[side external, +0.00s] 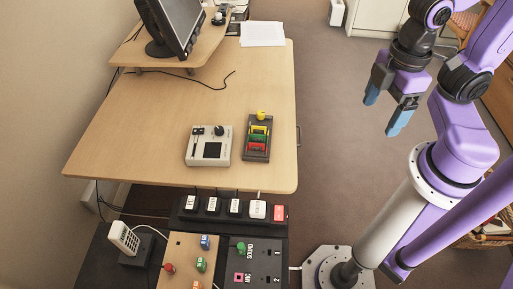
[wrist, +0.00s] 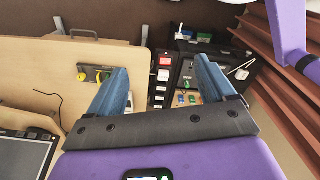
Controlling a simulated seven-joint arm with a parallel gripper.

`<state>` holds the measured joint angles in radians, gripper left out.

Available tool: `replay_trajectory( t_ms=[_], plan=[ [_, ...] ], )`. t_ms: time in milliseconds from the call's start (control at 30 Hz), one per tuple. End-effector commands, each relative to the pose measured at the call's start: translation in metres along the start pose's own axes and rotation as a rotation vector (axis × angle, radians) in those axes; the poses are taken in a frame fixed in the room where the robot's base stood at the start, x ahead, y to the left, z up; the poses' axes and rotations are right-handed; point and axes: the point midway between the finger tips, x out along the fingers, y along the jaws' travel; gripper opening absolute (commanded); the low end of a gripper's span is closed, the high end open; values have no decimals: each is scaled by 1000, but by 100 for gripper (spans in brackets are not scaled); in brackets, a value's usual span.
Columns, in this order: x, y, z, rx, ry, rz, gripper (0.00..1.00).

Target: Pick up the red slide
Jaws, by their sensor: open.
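A dark box (side external: 247,153) on the wooden desk holds several coloured slides, with a yellow knob at its far end. The red slide (side external: 257,146) appears as a small red strip among the yellow and green ones, and its exact outline is hard to tell. The dark box (wrist: 82,72) also shows in the wrist view, left of my gripper, where I cannot make out the red slide clearly. My gripper (side external: 386,109) is open and empty, raised in the air to the right of the desk. Its two blue fingers (wrist: 161,72) stand wide apart in the wrist view.
A pale device (side external: 209,158) with a screen sits just left of the dark box. A monitor (side external: 172,22) on a raised shelf and paper sheets (side external: 262,33) are at the back. A switch row (side external: 232,207) and control panels (side external: 258,264) lie beyond the desk's near edge.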

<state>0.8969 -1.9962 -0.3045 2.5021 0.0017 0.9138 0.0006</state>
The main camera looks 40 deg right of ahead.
Motion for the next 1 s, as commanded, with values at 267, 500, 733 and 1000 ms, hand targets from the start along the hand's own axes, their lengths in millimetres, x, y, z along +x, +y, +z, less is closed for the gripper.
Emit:
replay_trajectory(
  t_ms=[267, 500, 733, 1000],
  plan=[
    [6, 18, -29, 189, -7, 2, 83],
    [21, 57, -83, 568, -13, 8, 83],
    [42, 98, -128, 933, -16, 13, 83],
    [74, 147, -169, 1361, -20, 21, 83]
  ],
)
